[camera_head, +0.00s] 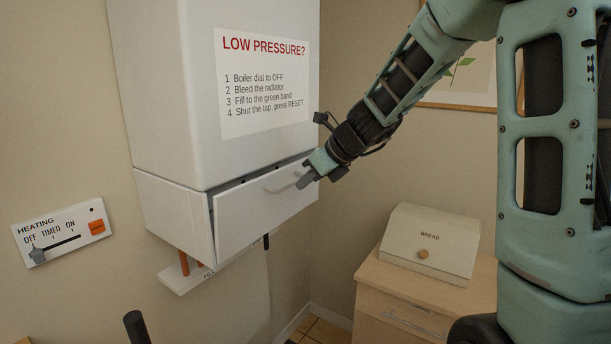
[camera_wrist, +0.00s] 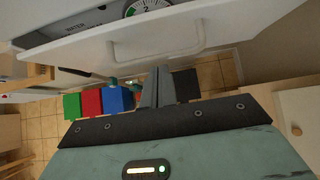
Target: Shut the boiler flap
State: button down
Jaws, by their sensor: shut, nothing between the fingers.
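The boiler flap (camera_head: 262,205) is a white panel low on the white boiler (camera_head: 165,90). It stands partly open, with a narrow dark gap at its left side that is wider toward the top. A pale bar handle (camera_head: 282,184) is on its front. The wrist view shows the flap (camera_wrist: 90,40) and its handle (camera_wrist: 201,35), with a round gauge (camera_wrist: 146,7) behind the flap's edge. My gripper (camera_head: 304,180) is shut and empty at the right end of the handle. Its fingers also show in the wrist view (camera_wrist: 163,72); I cannot tell whether they touch the flap.
A cream bread box (camera_head: 430,250) stands on a wooden cabinet (camera_head: 375,275) at the lower right. A heating control panel (camera_head: 60,232) is on the left wall. Pipes and a white ledge (camera_head: 180,282) sit under the boiler. Green, red and blue blocks (camera_wrist: 92,103) show below.

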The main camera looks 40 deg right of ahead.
jog(key=shift+w, duration=0.15)
jog(key=shift+w+a+r+p, duration=0.25)
jog(key=shift+w+r+p, duration=0.05)
jog(key=shift+w+p, duration=0.3)
jog(key=shift+w+a+r+p, duration=0.2)
jog(key=shift+w+r+p, duration=0.1)
jog(key=shift+w+p, duration=0.2)
